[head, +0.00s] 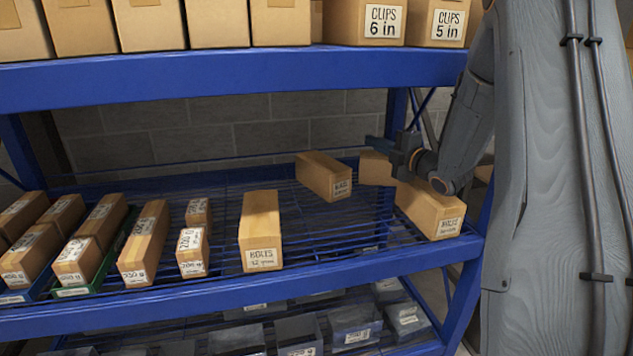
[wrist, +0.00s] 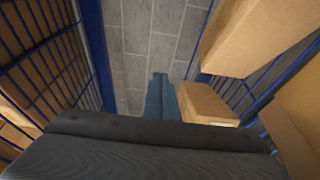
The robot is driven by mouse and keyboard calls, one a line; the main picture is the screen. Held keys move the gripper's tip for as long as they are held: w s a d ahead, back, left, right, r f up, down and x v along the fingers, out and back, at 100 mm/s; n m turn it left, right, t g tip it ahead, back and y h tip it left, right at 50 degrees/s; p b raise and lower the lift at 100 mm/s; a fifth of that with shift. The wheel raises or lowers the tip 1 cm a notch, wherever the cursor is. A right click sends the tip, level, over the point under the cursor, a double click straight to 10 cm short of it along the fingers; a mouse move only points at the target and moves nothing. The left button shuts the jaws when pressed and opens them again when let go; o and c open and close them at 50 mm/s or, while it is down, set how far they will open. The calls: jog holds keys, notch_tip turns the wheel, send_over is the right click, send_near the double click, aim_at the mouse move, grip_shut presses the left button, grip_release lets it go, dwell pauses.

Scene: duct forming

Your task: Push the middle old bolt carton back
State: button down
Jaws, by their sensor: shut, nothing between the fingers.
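Three brown cartons with white labels stand on the right part of the blue wire shelf. The middle bolt carton (head: 324,176) sits farther back than the left one (head: 260,229) and the right one (head: 430,209). Another carton (head: 376,168) shows partly behind the right one. My gripper (head: 372,142) is shut and empty, above and to the right of the middle carton, apart from it. In the wrist view my gripper (wrist: 160,90) points at the grey wall, with a carton (wrist: 206,103) close on its right; I cannot tell which carton that is.
Several smaller cartons (head: 143,238) stand to the left, some in a green tray (head: 105,266). The blue upper shelf beam (head: 230,77) runs overhead. Bare wire shelf lies in front of the middle carton. A blue post (head: 396,112) stands behind my gripper.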

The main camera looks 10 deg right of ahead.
jog(key=b, duration=0.4)
send_over(322, 174)
jog(key=a, duration=0.3)
jog(key=f+b, duration=0.1)
jog(key=f, duration=0.4)
jog(key=f+b, duration=0.1)
jog(key=f, duration=0.4)
jog(key=shift+s+d+b, duration=0.1)
jog(key=shift+d+b, duration=0.1)
jog(key=shift+b, duration=0.2)
jog(key=shift+d+f, duration=0.15)
jog(key=shift+d, duration=0.05)
jog(key=shift+d+b, duration=0.3)
jog(key=shift+d, duration=0.05)
